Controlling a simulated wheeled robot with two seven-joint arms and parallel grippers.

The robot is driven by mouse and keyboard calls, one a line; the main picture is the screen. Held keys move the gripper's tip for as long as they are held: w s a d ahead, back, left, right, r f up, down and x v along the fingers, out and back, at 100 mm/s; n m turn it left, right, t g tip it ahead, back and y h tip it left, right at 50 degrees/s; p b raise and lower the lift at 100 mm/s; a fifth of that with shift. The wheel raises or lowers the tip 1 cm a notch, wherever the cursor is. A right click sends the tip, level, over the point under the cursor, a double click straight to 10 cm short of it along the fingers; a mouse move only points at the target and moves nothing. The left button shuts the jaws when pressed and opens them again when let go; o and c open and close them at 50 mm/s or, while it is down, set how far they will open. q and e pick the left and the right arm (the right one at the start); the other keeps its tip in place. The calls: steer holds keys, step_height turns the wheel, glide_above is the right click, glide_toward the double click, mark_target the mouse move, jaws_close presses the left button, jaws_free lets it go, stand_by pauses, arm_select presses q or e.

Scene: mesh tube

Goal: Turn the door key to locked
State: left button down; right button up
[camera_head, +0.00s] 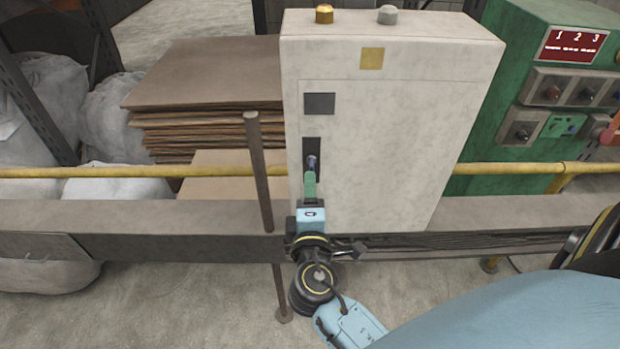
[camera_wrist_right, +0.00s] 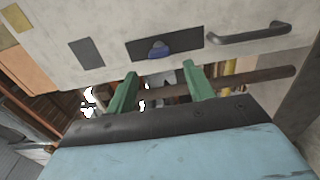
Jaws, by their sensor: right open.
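The door key, a small blue-grey knob (camera_head: 312,163), sits on a dark upright plate (camera_head: 311,144) on the front of a pale cabinet (camera_head: 390,140). In the right wrist view the blue key (camera_wrist_right: 158,48) shows on its dark plate (camera_wrist_right: 186,45), beyond the fingertips and roughly in line with the gap between them. My right gripper (camera_head: 310,180) points at the cabinet just below the key. Its two green fingers (camera_wrist_right: 158,72) are apart with nothing between them, and a small gap to the key seems to remain. My left gripper is out of view.
A brown post (camera_head: 260,170) stands just left of my right gripper. A dark handle (camera_wrist_right: 250,34) is beside the plate. A green control cabinet (camera_head: 490,130) stands right.

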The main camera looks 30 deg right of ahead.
steer(key=b+v, duration=0.1)
steer(key=v, duration=0.4)
steer(key=shift+s+a, duration=0.15)
steer(key=shift+s, duration=0.05)
